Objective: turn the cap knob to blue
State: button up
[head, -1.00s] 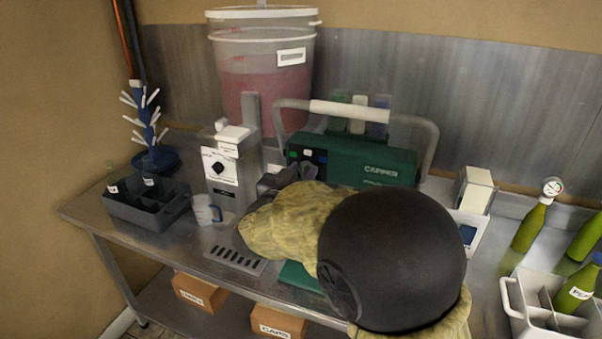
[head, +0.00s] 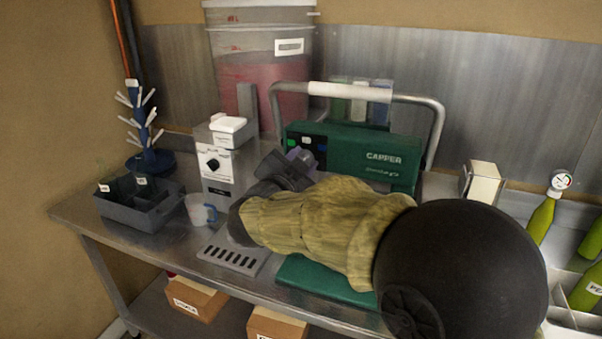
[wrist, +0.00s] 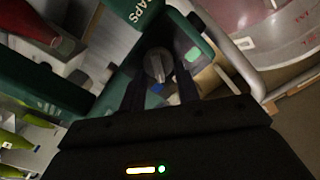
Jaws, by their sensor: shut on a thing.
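The green capper (head: 350,146) stands at the back of the steel table under a grey handle bar with a white grip. Its dark front panel carries a green, a white and a blue mark (head: 321,142). The grey cap knob (wrist: 156,63) shows in the wrist view, with a green patch to its right and a small blue patch below it. My gripper (wrist: 160,92) is shut on the knob, one dark finger on each side. In the head view my gripper (head: 296,166) is at the capper's panel and hides the knob. I cannot tell which mark the knob points at.
A dark crate (head: 139,206) is at the far left. Green bottles (head: 541,218) are at the right. A large bucket (head: 262,80) stands behind.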

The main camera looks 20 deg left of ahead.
jog(key=shift+d+f+m+b, duration=0.1)
jog(key=shift+m+b, duration=0.6)
jog(key=shift+m, duration=0.2)
jog(key=o, duration=1)
jog(key=shift+c, duration=0.2)
jog(key=shift+s, duration=0.1)
jog(key=s+a+b, duration=0.1)
jog(key=s, duration=1.6)
jog(key=shift+s+a+b, duration=0.15)
jog(key=shift+a+b, duration=0.05)
jog(key=shift+b, duration=0.15)
